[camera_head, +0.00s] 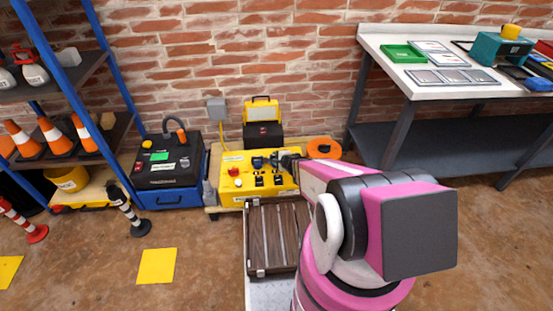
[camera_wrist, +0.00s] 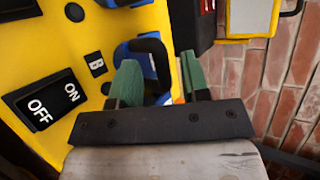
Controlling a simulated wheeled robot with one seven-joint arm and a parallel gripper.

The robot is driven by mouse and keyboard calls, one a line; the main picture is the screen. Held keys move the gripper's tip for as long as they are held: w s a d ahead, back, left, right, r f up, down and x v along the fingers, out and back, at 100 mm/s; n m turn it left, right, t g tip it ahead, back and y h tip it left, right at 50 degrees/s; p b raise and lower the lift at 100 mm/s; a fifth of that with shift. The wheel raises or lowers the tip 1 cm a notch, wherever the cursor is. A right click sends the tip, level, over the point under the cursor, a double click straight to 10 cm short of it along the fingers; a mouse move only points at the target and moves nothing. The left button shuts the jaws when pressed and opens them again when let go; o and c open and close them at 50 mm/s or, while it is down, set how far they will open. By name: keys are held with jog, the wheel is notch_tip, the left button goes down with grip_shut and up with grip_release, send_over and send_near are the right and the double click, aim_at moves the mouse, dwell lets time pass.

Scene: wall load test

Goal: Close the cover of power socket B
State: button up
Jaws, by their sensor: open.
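Power socket B (camera_wrist: 150,68), blue with a black part, shows in the wrist view on the yellow panel (camera_wrist: 75,30), beside the small black B label (camera_wrist: 97,64). The black part looks like its cover, but I cannot tell its exact angle. My gripper (camera_wrist: 161,80) is open, with its green fingers apart and nothing clearly held. The left finger overlaps the socket in the picture and hides part of it; I cannot tell whether they touch. In the head view my arm reaches to the right part of the yellow panel (camera_head: 238,192), and the fingertips are small there.
A black ON/OFF switch (camera_wrist: 40,99) lies left of the socket. In the head view, a yellow and black case (camera_head: 263,134) stands behind the panel, and a black unit (camera_head: 168,163) on its left. A brown slatted case (camera_head: 270,240) lies in front. A workbench (camera_head: 380,45) stands right.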

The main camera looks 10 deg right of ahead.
jog(key=v, duration=1)
